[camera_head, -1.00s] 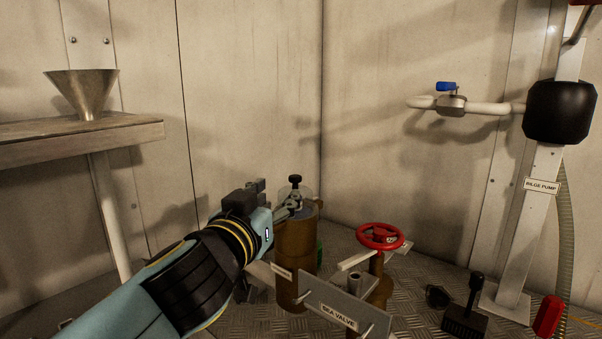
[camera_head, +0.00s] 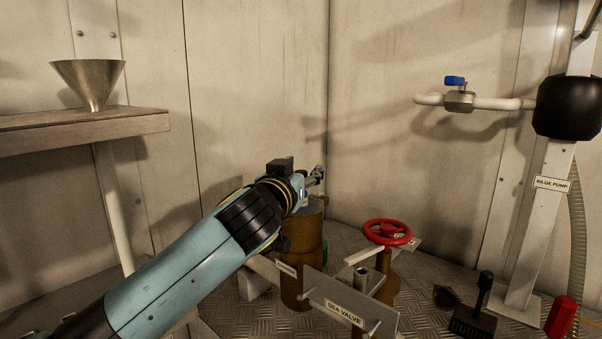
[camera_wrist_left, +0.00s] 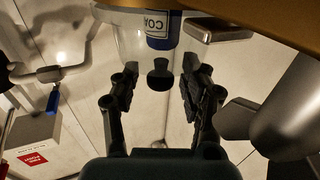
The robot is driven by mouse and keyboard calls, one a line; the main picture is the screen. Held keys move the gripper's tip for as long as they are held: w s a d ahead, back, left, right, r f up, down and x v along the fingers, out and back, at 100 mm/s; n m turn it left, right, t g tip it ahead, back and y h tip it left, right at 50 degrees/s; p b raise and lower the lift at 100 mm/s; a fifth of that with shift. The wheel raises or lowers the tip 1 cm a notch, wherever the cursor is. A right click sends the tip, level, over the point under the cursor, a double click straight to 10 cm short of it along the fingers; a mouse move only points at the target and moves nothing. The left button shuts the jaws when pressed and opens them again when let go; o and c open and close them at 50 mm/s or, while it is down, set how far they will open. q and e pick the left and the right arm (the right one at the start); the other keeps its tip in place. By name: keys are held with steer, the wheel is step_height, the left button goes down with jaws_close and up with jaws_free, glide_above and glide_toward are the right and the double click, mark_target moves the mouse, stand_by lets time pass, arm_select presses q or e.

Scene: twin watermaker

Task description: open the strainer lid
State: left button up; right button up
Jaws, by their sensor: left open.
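The strainer (camera_head: 301,262) is a brown upright cylinder on the floor, right of the middle of the head view. My left gripper (camera_head: 316,176) is above its top and covers the lid there. In the left wrist view the lid looks like a clear bowl shape (camera_wrist_left: 128,42) with a black knob (camera_wrist_left: 160,75). My left gripper (camera_wrist_left: 163,100) is open there, one finger on each side of the picture of the knob. No contact with the knob shows. I cannot tell the exact depth between fingertips and knob. My right gripper is out of view.
Close to the strainer's right stand the sea valve sign plate (camera_head: 350,302) and a red handwheel (camera_head: 387,232). A black pedal-like part (camera_head: 474,318) and a red object (camera_head: 561,317) are on the floor at right. A shelf (camera_head: 80,130) with a metal funnel (camera_head: 89,84) is at left.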

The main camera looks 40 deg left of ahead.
arm_select(q)
jaws_close()
steer(key=shift+f, duration=0.1)
stand_by(0.3)
